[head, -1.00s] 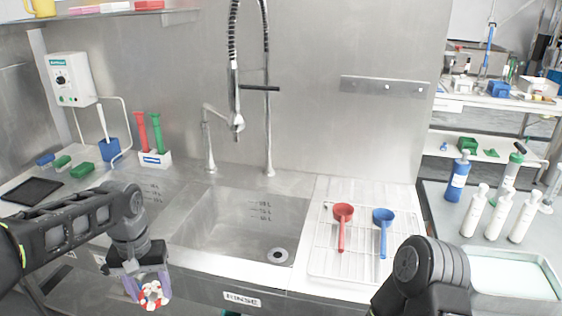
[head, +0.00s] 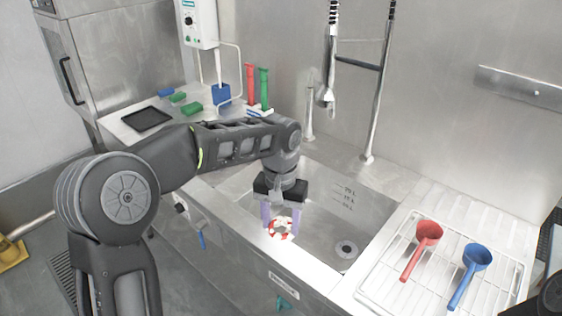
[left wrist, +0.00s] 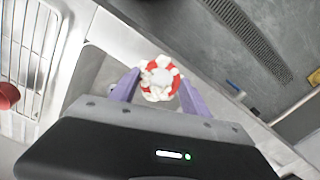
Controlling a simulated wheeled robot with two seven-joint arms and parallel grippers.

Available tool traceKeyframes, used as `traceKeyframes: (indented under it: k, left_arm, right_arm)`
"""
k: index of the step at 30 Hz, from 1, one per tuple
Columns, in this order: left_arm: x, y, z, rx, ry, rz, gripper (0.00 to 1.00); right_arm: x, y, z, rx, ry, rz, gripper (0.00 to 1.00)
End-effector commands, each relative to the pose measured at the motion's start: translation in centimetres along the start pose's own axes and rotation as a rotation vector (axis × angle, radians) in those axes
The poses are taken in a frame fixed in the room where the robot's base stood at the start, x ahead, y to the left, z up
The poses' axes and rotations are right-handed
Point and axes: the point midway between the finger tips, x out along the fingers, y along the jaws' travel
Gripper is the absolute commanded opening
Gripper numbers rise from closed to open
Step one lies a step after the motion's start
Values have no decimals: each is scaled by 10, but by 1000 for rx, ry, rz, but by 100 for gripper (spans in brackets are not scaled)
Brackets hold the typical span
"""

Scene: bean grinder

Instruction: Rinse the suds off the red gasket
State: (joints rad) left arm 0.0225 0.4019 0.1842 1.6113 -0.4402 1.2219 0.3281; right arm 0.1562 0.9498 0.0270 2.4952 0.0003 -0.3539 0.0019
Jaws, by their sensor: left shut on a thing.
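The red gasket (head: 280,229) is a ring with white suds in patches around it. My left gripper (head: 281,222) is shut on the gasket, with a purple finger at each side, and holds it at the front edge of the sink (head: 370,212). In the left wrist view the gasket (left wrist: 160,79) sits between the purple fingertips (left wrist: 158,84). A tall spring-hose faucet (head: 325,95) stands behind the sink, with a shorter spout (head: 309,125) beside it. No water shows running. My right gripper is not in view.
A wire rack (head: 433,285) with a red scoop (head: 421,244) and a blue scoop (head: 470,273) lies right of the sink.

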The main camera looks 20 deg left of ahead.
Motion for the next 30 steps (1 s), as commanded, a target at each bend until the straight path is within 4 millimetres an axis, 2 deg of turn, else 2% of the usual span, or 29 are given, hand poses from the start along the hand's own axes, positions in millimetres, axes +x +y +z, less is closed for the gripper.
traceKeyframes:
  k: [4, 7, 12, 18, 22, 30]
  left_arm:
    - [-8, 1, -7, -120, 8, 82, 10]
    - [-24, 3, -16, -310, 37, 216, 10]
    - [-72, -1, -34, -738, 205, 515, 10]
    - [-120, -16, -47, -1038, 428, 711, 10]
    - [-134, -23, -50, -1107, 492, 749, 10]
    - [-135, -23, -51, -1110, 495, 751, 10]
  right_arm:
    - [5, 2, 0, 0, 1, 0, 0]
    - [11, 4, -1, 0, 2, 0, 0]
    - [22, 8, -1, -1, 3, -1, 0]
    - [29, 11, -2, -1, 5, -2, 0]
    - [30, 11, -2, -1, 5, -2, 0]
    - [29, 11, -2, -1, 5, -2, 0]
